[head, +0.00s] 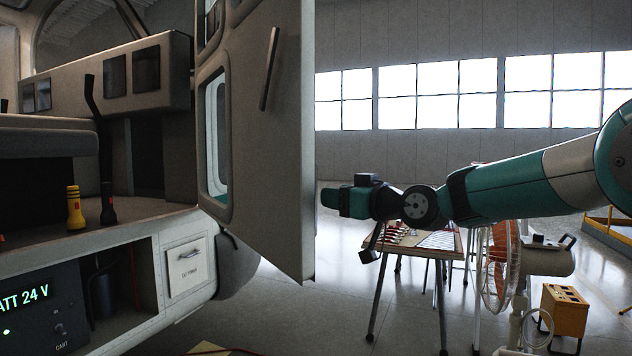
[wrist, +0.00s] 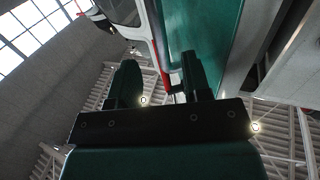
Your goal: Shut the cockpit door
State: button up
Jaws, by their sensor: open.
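The cockpit door (head: 268,150) stands open in the head view, swung out from the helicopter's side. Its pale inner face shows, with a dark bar handle (head: 270,68) and a window at its left. My gripper (head: 332,198) is just right of the door's free edge, at about mid-height; its fingertips are hard to make out there. In the wrist view my gripper (wrist: 158,72) has its two dark green fingers apart, with nothing held between them. A green, white and red-edged surface shows beyond them. I cannot tell whether the gripper touches the door.
A drawer (head: 188,266) is below. Behind my arm are a tool table (head: 440,247), an orange fan (head: 502,262) and a yellow box (head: 565,312). Floor shows below the door.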

jog(key=p+x, duration=0.2)
jog(key=x, duration=0.4)
jog(key=shift+w+a, duration=0.2)
jog(key=shift+a, duration=0.05)
jog(key=shift+c, duration=0.2)
jog(key=shift+s, duration=0.1)
grip_shut()
